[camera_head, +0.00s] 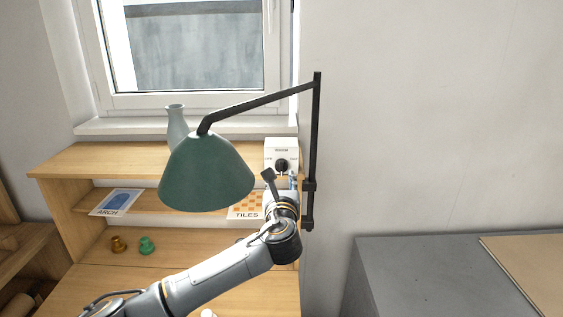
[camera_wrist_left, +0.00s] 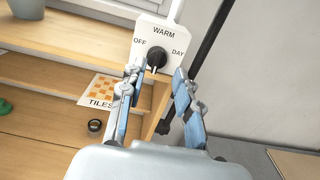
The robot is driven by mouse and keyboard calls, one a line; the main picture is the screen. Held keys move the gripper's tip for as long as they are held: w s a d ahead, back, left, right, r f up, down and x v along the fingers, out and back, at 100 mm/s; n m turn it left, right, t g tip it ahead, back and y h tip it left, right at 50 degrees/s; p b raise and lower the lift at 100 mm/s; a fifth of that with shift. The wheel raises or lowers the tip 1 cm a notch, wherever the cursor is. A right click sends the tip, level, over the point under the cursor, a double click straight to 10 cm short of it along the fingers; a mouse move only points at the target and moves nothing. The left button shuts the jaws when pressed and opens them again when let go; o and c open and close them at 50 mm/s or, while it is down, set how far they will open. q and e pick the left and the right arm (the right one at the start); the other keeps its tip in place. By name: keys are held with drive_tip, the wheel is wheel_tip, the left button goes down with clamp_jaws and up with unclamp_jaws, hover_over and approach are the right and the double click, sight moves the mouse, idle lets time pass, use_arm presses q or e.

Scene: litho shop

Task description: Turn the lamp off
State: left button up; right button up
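The lamp has a green cone shade (camera_head: 205,172) hung from a black jointed arm (camera_head: 316,130) on the wall side. A white switch box (camera_head: 281,146) stands behind and right of the shade, with a black rotary knob (camera_head: 281,165). In the left wrist view the box (camera_wrist_left: 172,40) reads OFF at left, WARM at top and DAY at right. The knob (camera_wrist_left: 156,58) is near; I cannot tell which label it points to. My left gripper (camera_wrist_left: 156,78) is open, its blue-padded fingers apart, just below the knob; contact is unclear. It also shows in the head view (camera_head: 283,184). My right gripper is not in view.
A wooden shelf unit (camera_head: 110,158) under the window holds a grey-blue vase (camera_head: 177,125), an ARCH card (camera_head: 116,202), a TILES card (camera_head: 245,207) and small brass and green pieces (camera_head: 147,246). A grey cabinet (camera_head: 420,270) stands at right. The lamp arm stands close right of the gripper.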

sight(281, 163)
use_arm(q)
drive_tip(key=shift+w+p, duration=0.8)
drive_tip(key=shift+w, duration=2.95)
clamp_jaws()
